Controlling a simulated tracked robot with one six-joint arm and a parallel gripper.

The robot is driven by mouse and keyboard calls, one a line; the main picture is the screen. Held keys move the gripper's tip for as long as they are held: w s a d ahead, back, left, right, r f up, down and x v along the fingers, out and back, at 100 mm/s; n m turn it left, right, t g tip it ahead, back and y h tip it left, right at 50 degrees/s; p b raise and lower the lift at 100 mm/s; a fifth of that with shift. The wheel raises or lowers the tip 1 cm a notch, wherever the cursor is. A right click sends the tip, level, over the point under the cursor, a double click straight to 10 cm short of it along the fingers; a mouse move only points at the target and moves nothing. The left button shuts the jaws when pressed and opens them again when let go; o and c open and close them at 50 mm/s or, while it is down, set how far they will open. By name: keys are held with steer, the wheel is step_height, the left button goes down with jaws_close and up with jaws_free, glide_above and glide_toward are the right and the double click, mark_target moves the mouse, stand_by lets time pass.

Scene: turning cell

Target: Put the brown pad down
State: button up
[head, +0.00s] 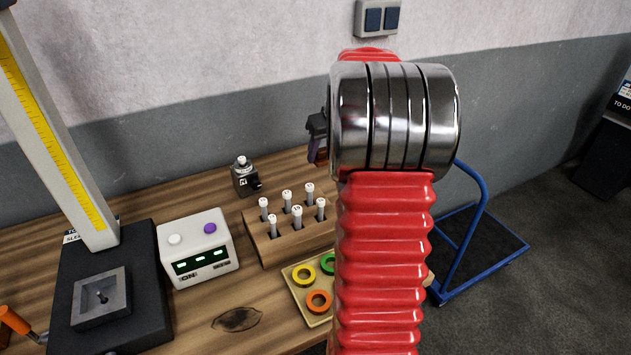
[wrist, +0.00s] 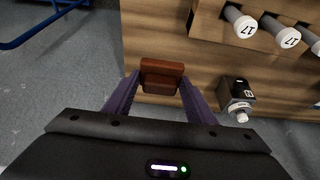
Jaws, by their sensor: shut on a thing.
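The brown pad (wrist: 162,75) is a small reddish-brown block. In the wrist view it sits between the two purple fingers of my gripper (wrist: 160,86), which is shut on it. The wooden bench top (wrist: 190,55) shows behind and below the pad; I cannot tell whether the pad touches it. In the head view my gripper (head: 315,140) shows only in part, at the left of my arm near the bench's back edge. My arm hides most of it, and only a little of the pad (head: 321,157) shows there.
A wooden rack (head: 290,243) holds several white-capped tubes. A small black device (head: 243,178) stands behind it, near the wall. A blue trolley (head: 470,240) is on the floor at right.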

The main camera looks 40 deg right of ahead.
steer(key=shift+w, duration=0.35)
steer(key=shift+s+d, duration=0.1)
steer(key=shift+s, duration=0.05)
steer(key=shift+f, duration=0.1)
glide_above(321, 185)
steer(key=s, duration=0.1)
steer(key=shift+s+a+f, duration=0.1)
steer(key=shift+f, duration=1.1)
steer(key=shift+s+a+f, duration=0.1)
steer(key=shift+f, duration=1.05)
steer(key=shift+f, duration=0.1)
steer(key=shift+f, duration=2.4)
steer(key=shift+f, duration=0.2)
